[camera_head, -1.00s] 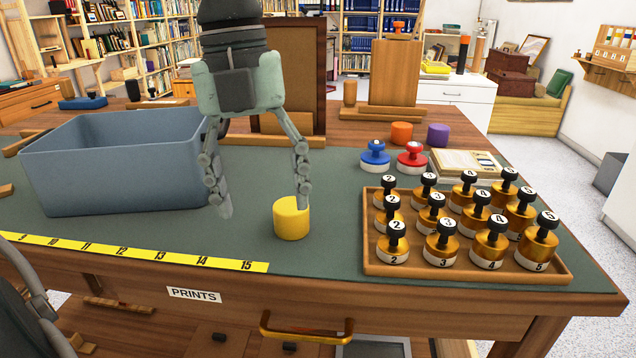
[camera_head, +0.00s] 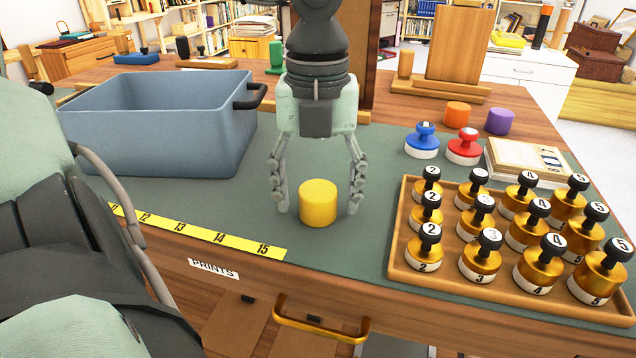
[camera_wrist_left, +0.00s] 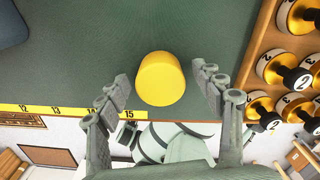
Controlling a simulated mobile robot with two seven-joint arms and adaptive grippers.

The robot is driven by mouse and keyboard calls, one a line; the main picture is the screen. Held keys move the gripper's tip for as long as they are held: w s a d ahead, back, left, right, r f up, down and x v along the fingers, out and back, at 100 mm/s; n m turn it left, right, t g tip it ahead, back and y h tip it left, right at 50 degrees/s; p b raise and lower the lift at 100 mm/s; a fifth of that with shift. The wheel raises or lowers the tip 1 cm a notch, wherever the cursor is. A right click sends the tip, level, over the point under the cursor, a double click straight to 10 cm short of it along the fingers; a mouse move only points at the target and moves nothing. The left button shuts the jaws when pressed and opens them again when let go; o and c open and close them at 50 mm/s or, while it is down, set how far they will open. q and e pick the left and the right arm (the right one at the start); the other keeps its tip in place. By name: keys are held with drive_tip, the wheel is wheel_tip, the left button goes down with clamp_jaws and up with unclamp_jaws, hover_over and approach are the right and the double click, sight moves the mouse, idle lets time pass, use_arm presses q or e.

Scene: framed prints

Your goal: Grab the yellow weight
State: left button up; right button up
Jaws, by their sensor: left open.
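The yellow weight (camera_head: 318,204) is a plain short cylinder, upright on the green mat near the table's front edge. My left gripper (camera_head: 320,210) points down over it with its fingers spread, one on either side of the weight. In the left wrist view the weight (camera_wrist_left: 161,79) lies between the two open fingers (camera_wrist_left: 166,85), with a gap of mat showing on each side. The fingers do not appear to touch it. My right gripper is not in view.
A wooden tray (camera_head: 398,268) of numbered brass weights stands close on the right. A grey-blue bin (camera_head: 150,140) stands left. A yellow ruler strip (camera_head: 220,238) runs along the front edge. Blue (camera_head: 422,142) and red (camera_head: 464,147) stamps and orange (camera_head: 457,114) and purple (camera_head: 500,121) cylinders stand behind.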

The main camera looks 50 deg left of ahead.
use_arm(q)
drive_tip(key=shift+f, duration=0.1)
drive_tip(key=shift+c, duration=0.3)
clamp_jaws()
idle(0.4)
